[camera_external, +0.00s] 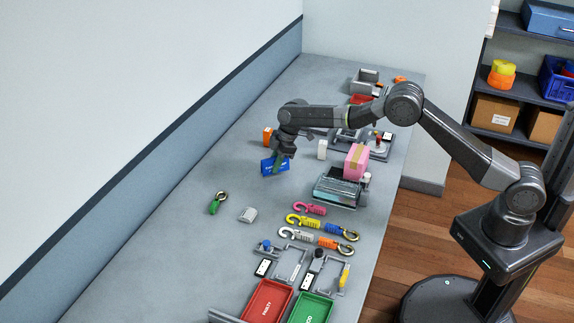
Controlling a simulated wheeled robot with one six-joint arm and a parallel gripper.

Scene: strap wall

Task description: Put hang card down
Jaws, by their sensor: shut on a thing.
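The hang card (268,168) is a small blue card with faint white print. It is at the middle of the bench, directly under my gripper (279,161). My gripper points down and is shut on the card near its upper right side. The card looks tilted, and I cannot tell whether its lower edge touches the grey bench top (160,236).
An orange block (267,136) is behind. Coloured hooks (303,221), a red tray (267,302) and a green tray (310,309) lie in front. The bench is clear left of the card.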

